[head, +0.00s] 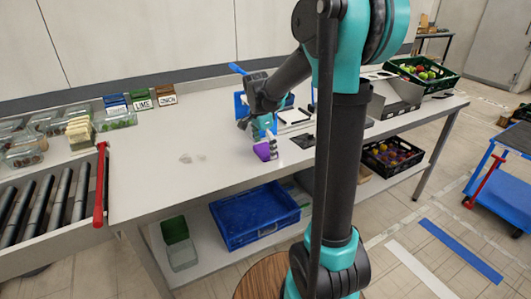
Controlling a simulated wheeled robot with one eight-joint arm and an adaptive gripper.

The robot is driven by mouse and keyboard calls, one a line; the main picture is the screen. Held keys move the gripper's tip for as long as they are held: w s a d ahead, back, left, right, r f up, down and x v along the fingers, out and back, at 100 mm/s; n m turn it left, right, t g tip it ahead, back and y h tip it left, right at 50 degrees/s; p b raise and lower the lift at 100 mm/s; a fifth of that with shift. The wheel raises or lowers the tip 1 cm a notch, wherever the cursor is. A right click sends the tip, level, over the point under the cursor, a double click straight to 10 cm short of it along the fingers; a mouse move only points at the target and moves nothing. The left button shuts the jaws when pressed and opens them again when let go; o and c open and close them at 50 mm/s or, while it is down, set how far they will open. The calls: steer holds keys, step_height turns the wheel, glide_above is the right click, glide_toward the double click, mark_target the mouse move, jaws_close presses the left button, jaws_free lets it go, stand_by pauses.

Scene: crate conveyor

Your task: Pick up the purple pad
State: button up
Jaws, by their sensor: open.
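The purple pad (263,151) is on the white worktable, near its front edge and left of my arm. My gripper (258,135) points down at it and is open. One dark finger is up and to the left of the pad. The other comes down at the pad's right side and hides part of it. I cannot tell whether that finger touches the pad.
A blue object (240,104) stands behind my gripper. A black tray (302,141) lies to the right. Clear containers (24,152) and labelled boxes (141,105) stand at left, beside a roller conveyor (62,205) with a red bar (100,185). The table between is mostly clear.

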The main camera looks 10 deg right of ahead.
mark_target(265, 148)
steer(key=shift+f, duration=0.1)
steer(key=shift+c, duration=0.5)
steer(key=c, duration=0.9)
steer(key=shift+o, duration=0.2)
step_height(265, 148, up, 20)
steer(key=shift+o, duration=1)
steer(key=c, duration=0.3)
steer(key=shift+c, duration=0.2)
